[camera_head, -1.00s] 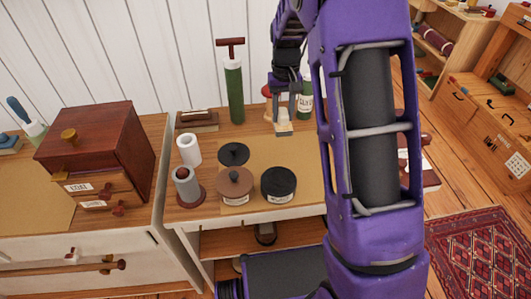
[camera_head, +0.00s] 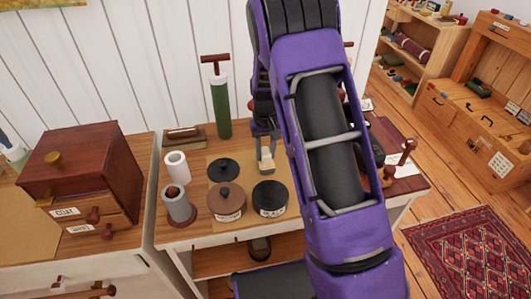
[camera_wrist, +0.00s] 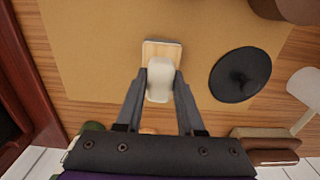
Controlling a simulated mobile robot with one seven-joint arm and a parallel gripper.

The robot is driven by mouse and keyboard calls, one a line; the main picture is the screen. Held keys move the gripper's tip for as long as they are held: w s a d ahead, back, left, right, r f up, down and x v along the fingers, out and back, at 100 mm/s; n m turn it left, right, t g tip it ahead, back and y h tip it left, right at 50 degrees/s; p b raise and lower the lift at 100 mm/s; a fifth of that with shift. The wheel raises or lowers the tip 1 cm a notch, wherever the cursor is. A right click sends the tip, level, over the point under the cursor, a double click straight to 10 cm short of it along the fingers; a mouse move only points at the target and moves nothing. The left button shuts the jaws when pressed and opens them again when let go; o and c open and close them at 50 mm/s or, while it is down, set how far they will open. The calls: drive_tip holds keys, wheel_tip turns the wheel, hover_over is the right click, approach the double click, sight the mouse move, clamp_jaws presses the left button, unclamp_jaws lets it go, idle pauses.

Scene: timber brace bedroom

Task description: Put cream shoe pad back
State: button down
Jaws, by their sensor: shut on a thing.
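My gripper (camera_head: 266,154) is shut on the cream shoe pad (camera_head: 267,167). In the wrist view my gripper (camera_wrist: 160,80) has one finger on each side of the cream pad (camera_wrist: 161,66), whose far end is a pale tan, flat block. The pad is over the tan mat (camera_wrist: 90,40), right of the black lid (camera_head: 223,170) and behind the round black tin (camera_head: 270,199) in the head view. I cannot tell whether the pad touches the mat. My arm hides part of the table to the right.
A brown lidded pot (camera_head: 226,203), a white roll (camera_head: 176,166) and a grey cylinder (camera_head: 179,206) stand at the left. A green pump-like cylinder (camera_head: 222,100) and a brush (camera_head: 184,135) are at the back. A reddish board (camera_head: 400,150) lies at the right. Some mat is bare.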

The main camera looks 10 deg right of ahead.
sight(266, 151)
drive_tip(key=shift+f, duration=0.1)
drive_tip(key=shift+f, duration=0.15)
drive_tip(key=c, duration=0.5)
unclamp_jaws()
wheel_tip(266, 151, up, 12)
drive_tip(key=shift+r+p, duration=0.2)
drive_tip(key=shift+p, duration=0.15)
